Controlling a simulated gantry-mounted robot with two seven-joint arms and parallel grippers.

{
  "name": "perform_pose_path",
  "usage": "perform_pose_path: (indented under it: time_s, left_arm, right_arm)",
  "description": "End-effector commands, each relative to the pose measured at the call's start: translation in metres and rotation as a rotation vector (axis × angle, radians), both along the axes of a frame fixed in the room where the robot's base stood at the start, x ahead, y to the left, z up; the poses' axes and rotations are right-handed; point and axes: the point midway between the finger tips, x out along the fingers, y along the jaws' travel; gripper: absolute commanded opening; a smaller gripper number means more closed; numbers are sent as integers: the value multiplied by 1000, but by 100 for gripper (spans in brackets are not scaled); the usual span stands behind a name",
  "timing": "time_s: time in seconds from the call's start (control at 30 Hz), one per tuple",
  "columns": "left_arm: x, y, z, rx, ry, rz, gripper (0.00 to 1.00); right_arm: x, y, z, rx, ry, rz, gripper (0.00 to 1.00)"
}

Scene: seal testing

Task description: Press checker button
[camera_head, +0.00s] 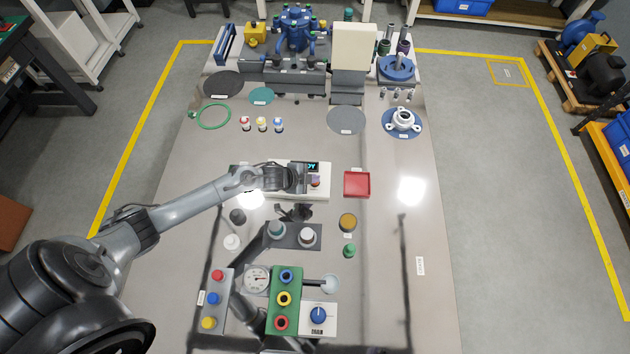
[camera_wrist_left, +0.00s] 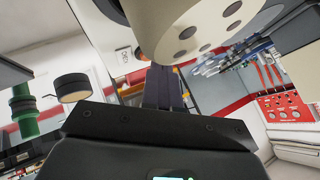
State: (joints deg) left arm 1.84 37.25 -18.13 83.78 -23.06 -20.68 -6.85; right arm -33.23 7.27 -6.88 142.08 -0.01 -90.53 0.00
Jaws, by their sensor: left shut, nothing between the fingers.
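The checker (camera_head: 323,193) is a white box in the middle of the table, with a small lit display (camera_head: 312,167). A small reddish button (camera_head: 315,182) shows at its right part, beside my gripper. My left gripper (camera_head: 303,179) reaches in from the left, over the checker. It is shut and empty, and it hides much of the box. In the left wrist view the dark fingers (camera_wrist_left: 162,88) are together. I cannot tell whether the fingertips touch the button.
A red tray (camera_head: 357,184) lies just right of the checker. Small bottles (camera_head: 262,125) stand behind it. A green block with coloured rings (camera_head: 285,300), a dial box (camera_head: 318,318) and a gauge (camera_head: 257,279) are in front. The table's right side is mostly clear.

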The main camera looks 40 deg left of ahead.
Motion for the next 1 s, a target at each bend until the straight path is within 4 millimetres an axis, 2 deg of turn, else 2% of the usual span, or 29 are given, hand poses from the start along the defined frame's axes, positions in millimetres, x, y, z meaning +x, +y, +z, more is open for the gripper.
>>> perform_pose_path:
  time_s: [0.67,1.0]
  left_arm:
    - [0,0,-5,1,1,1,0]
    - [0,0,6,0,1,0,0]
  right_arm:
    - [0,2,-2,10,-1,-6,100]
    - [0,2,11,11,0,-7,100]
